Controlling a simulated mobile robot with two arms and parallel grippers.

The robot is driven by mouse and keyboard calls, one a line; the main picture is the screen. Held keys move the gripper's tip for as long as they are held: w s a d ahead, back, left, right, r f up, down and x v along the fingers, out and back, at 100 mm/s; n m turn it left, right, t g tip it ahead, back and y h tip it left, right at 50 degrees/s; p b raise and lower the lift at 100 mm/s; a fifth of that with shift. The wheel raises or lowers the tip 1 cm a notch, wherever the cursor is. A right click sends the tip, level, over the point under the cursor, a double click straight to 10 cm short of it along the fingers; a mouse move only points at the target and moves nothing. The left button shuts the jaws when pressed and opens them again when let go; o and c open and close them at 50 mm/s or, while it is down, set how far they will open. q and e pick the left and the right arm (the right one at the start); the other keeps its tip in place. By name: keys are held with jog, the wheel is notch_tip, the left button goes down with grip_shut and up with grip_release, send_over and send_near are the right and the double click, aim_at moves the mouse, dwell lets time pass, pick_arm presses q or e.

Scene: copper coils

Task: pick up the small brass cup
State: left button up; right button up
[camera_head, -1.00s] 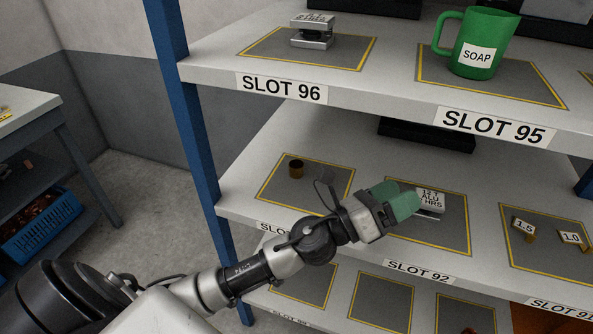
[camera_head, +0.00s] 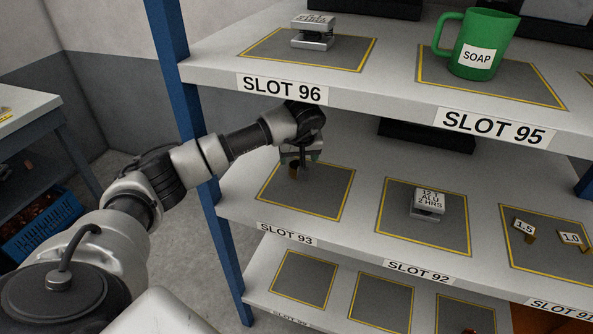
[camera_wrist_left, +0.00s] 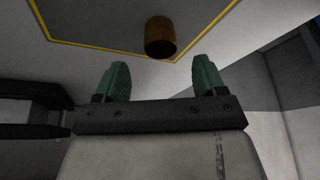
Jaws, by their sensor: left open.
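The small brass cup (camera_head: 293,171) stands on the dark mat of slot 93 on the middle shelf, partly hidden by my left gripper in the head view. It also shows in the left wrist view (camera_wrist_left: 160,37), beyond the fingertips and roughly centred between them. My left gripper (camera_head: 301,157) reaches in under the upper shelf and points down over the cup. Its two green fingers (camera_wrist_left: 160,78) are apart, with nothing between them. My right gripper is in neither view.
The upper shelf edge with the SLOT 96 label (camera_head: 282,88) lies close above my left wrist. A blue post (camera_head: 190,110) stands left of the slot. A labelled metal block (camera_head: 428,203) sits in slot 92. The front part of slot 93's mat (camera_head: 315,200) is clear.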

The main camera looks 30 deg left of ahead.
aim_at(297, 165)
pick_arm(q)
jog(key=x, duration=0.6)
jog(key=shift+s, duration=0.1)
jog(key=c, duration=1)
jog(key=shift+r, duration=0.1)
